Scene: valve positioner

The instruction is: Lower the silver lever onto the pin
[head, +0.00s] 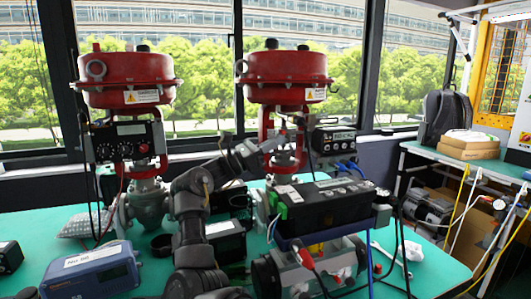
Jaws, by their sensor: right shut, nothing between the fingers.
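My right gripper (254,151) is at the end of the dark arm that rises from the bottom middle. It is shut and empty, in front of the stem of the right red valve actuator (286,78). A short silver piece that looks like the lever (274,143) shows just right of the fingertips, by the positioner (334,140). I cannot tell whether the gripper touches it. The pin is too small or hidden to make out. My left gripper is not in view.
A second red actuator (126,80) stands at left. A black boxed device (328,206) sits right of my arm, above a grey cylinder actuator (342,259). A blue-grey meter (92,272) lies front left. A wrench (392,260) lies on the green bench at right.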

